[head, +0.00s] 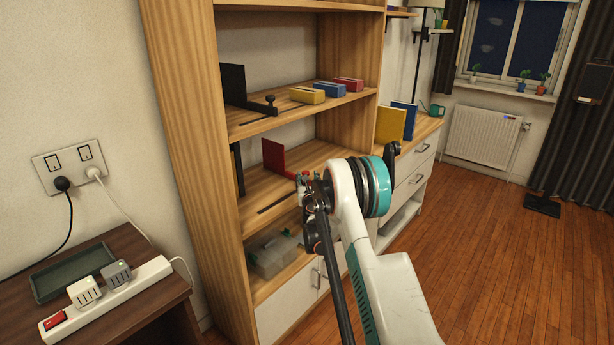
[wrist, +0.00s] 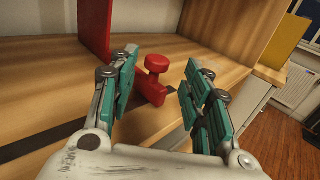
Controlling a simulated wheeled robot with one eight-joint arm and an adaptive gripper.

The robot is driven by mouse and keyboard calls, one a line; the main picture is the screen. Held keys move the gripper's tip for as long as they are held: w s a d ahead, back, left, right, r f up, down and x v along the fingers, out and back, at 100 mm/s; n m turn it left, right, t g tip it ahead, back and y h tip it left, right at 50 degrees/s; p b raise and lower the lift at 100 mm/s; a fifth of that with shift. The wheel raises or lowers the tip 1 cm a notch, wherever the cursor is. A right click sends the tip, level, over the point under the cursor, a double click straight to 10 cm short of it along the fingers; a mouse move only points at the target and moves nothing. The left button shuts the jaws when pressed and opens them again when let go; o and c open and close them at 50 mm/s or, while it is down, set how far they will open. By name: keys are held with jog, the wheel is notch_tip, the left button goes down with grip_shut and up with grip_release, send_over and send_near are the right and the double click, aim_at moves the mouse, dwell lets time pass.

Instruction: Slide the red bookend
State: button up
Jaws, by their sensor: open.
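The red bookend (head: 273,156) stands upright on the middle shelf of the wooden bookcase, over a dark slot. In the wrist view its tall red plate (wrist: 95,28) is at the upper left, and its low foot (wrist: 150,90) carries a round red knob (wrist: 157,64). My gripper (wrist: 158,82) is open, with its teal-padded fingers on either side of the knob and foot. I cannot tell whether a finger touches the foot. In the head view my gripper (head: 308,185) is at the shelf's front, and my arm hides part of the bookend's foot.
The shelf above holds a black bookend (head: 236,88) and yellow, blue and red blocks (head: 329,90). The bookcase's right upright (wrist: 238,35) stands close beyond my fingers. A clear bin (head: 268,260) sits below. A side table with a power strip (head: 105,300) is at left.

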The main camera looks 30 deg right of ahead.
jog(key=v, duration=0.6)
jog(key=shift+s, duration=0.3)
jog(key=s+a+r+m+g+h, duration=0.1)
jog(key=s+a+r+m, duration=0.15)
jog(key=r+m, duration=0.35)
jog(key=s+a+r+m+g, duration=0.1)
jog(key=s+a+r+m, duration=0.15)
jog(key=r, duration=0.55)
jog(key=s+a+r+m+g+y, duration=0.1)
jog(key=s+a+r+m, duration=0.2)
jog(key=s+r+m, duration=0.15)
jog(key=s+a+r+m+g, duration=0.1)
jog(key=s+a+r+m, duration=0.1)
jog(key=s+r+m, duration=0.3)
jog(key=s+a+f+m+g+y, duration=0.1)
jog(key=s+a+f+m+y, duration=0.1)
jog(key=s+a, duration=0.5)
jog(key=s+a+f+m+g+y, duration=0.2)
jog(key=s+a+m, duration=0.4)
jog(key=s, duration=1)
jog(key=s+a+f+m+g+y, duration=0.2)
jog(key=s+a+f+m, duration=0.3)
jog(key=s+a, duration=0.3)
jog(key=s+y, duration=0.1)
jog(key=s, duration=0.3)
jog(key=shift+y, duration=0.3)
